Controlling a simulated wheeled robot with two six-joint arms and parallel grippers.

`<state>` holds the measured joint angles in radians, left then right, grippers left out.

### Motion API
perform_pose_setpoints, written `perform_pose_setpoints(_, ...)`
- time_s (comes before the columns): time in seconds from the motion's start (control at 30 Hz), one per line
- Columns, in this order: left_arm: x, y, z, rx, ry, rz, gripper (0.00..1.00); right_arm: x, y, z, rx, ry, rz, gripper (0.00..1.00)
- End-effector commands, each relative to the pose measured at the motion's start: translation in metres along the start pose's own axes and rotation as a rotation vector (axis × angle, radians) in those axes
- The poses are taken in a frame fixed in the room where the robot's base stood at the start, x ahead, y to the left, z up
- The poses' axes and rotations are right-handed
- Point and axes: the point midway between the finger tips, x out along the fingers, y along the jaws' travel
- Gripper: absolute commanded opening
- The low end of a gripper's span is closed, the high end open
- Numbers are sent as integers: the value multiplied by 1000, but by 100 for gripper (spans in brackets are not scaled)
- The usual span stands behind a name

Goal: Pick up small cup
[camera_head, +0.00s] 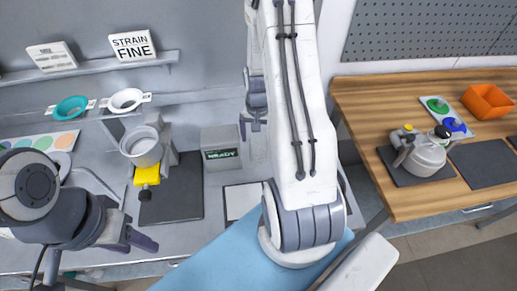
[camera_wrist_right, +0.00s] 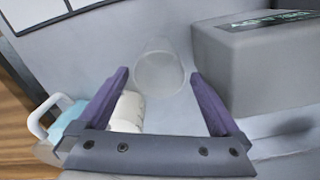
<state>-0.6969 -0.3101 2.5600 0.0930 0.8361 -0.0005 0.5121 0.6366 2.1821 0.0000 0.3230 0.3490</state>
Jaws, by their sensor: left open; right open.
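A small pale, see-through cup (camera_wrist_right: 159,73) stands on the grey surface in the right wrist view. My right gripper (camera_wrist_right: 160,78) is open, with its purple fingers apart on either side of the cup's near part in that picture; I cannot tell whether they touch it. In the head view my right gripper (camera_head: 250,124) shows beside my white arm, near the grey box, and I cannot make out the cup there. My left gripper (camera_head: 130,240) is open and empty at the lower left.
A grey box (camera_head: 222,158) stands close by the cup; it also shows in the right wrist view (camera_wrist_right: 262,62). A wooden table (camera_head: 370,105) is at the right.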

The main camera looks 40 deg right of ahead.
Motion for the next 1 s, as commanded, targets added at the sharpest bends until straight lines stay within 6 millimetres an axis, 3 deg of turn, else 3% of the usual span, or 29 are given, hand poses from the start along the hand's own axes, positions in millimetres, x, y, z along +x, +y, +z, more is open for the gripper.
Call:
perform_pose_setpoints(0.3,-11,1,-1,2,0,0,50,41,2,0,2,-4,1,100)
perform_pose_setpoints(0.63,-11,1,-1,2,0,0,50,49,2,-1,3,1,0,100)
perform_pose_setpoints(0.67,-11,1,-1,2,0,0,50,49,2,-1,3,0,0,92)
perform_pose_setpoints(0.83,-11,1,-1,2,0,0,50,49,2,-1,3,0,0,27)
perform_pose_setpoints(0.87,-11,1,-1,2,0,0,50,49,2,-1,3,0,0,23)
perform_pose_setpoints(1.0,-11,1,-1,2,0,0,50,49,2,-1,3,0,0,23)
